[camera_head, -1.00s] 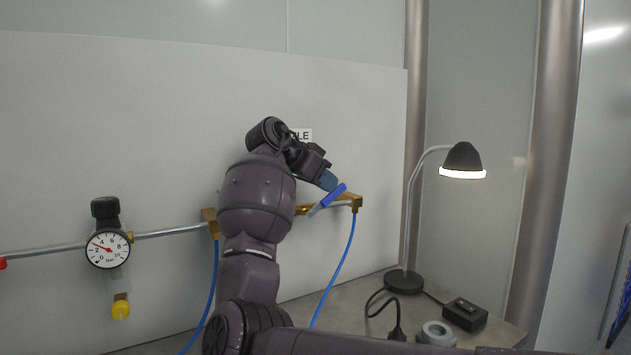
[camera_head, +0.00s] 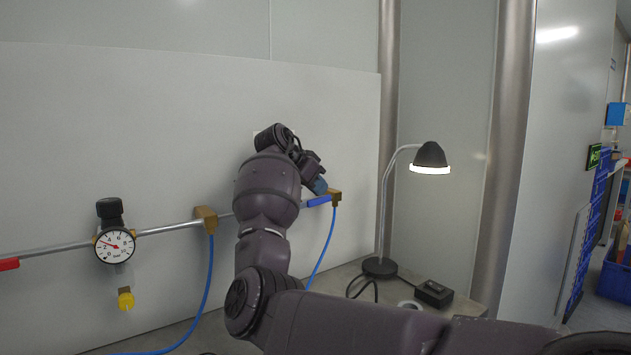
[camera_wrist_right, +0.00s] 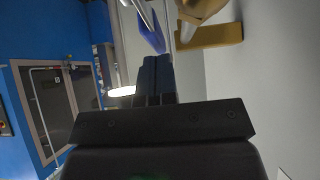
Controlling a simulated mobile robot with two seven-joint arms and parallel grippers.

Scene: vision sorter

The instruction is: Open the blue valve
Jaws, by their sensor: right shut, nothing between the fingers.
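The blue valve handle (camera_head: 319,201) sits near the right end of the wall pipe, just left of a brass block (camera_head: 335,197). It lies nearly along the pipe line. My right gripper (camera_head: 319,187) is shut and empty, with its fingertips at the handle's upper side. In the right wrist view, the shut fingers (camera_wrist_right: 156,75) point at the blue handle (camera_wrist_right: 151,33), beside a brass fitting (camera_wrist_right: 212,35). I cannot tell whether they touch it. My right arm hides part of the pipe and the valve body. My left gripper is not in view.
A pressure gauge (camera_head: 115,246), a yellow knob (camera_head: 126,299) and a red handle (camera_head: 9,264) are on the left. A lit lamp (camera_head: 430,158) and a black box (camera_head: 433,293) stand right of the valve. Blue hoses (camera_head: 323,250) hang below the pipe.

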